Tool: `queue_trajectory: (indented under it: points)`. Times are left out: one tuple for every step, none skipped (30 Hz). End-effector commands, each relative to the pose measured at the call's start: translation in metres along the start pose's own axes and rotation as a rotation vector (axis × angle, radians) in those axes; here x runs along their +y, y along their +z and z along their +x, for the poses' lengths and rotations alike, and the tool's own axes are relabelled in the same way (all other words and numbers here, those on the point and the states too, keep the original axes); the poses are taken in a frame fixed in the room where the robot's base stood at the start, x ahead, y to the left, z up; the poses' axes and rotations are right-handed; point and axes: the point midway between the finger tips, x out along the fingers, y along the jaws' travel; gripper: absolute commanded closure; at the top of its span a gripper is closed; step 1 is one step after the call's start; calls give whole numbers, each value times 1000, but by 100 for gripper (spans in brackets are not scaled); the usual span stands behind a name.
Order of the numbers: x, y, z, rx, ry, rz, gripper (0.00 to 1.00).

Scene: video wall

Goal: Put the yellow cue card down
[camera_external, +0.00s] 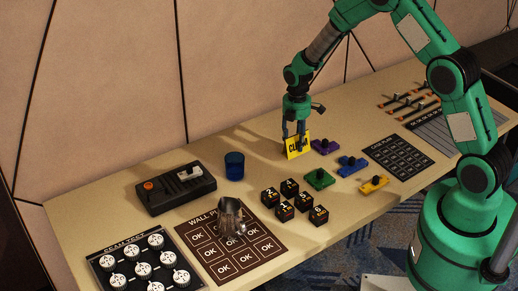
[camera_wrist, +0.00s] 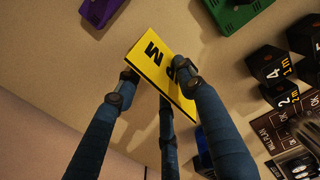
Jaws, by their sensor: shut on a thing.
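The yellow cue card (camera_external: 297,145) stands roughly upright at the back middle of the table, with black lettering on its face. My gripper (camera_external: 295,136) comes down on it from above and is shut on it. In the wrist view the fingers of my gripper (camera_wrist: 160,85) hold the yellow cue card (camera_wrist: 150,50) between them, and part of its lettering is covered. The card's lower edge is at or very near the table top (camera_external: 262,182); I cannot tell whether it touches.
Purple (camera_external: 325,146), blue (camera_external: 352,166), green (camera_external: 319,180) and yellow (camera_external: 373,184) knobbed pieces lie to the right. Black numbered cubes (camera_external: 289,188) sit in front. A blue cup (camera_external: 234,165) and a black console (camera_external: 175,187) stand left. A metal pitcher (camera_external: 230,217) is on the brown wall plan (camera_external: 262,249).

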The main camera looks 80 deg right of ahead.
Motion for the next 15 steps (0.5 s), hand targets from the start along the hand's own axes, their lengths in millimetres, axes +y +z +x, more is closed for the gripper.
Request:
queue_trajectory:
  points:
    - [0, 0, 0, 0, 1, 0, 76]
    - [0, 0, 0, 0, 1, 0, 76]
    - [0, 0, 0, 0, 1, 0, 76]
    - [0, 0, 0, 0, 1, 0, 76]
    - [0, 0, 0, 0, 1, 0, 76]
    - [0, 0, 0, 0, 1, 0, 76]
    - [0, 0, 0, 0, 1, 0, 76]
    - [0, 0, 0, 0, 1, 0, 76]
    - [0, 0, 1, 0, 1, 0, 76]
    - [0, 0, 2, 0, 0, 0, 76]
    - [0, 0, 4, 0, 0, 0, 76]
    - [0, 0, 8, 0, 0, 0, 76]
    - [0, 0, 11, 0, 0, 0, 76]
    - [0, 0, 14, 0, 0, 0, 76]
    - [0, 0, 19, 0, 0, 0, 76]
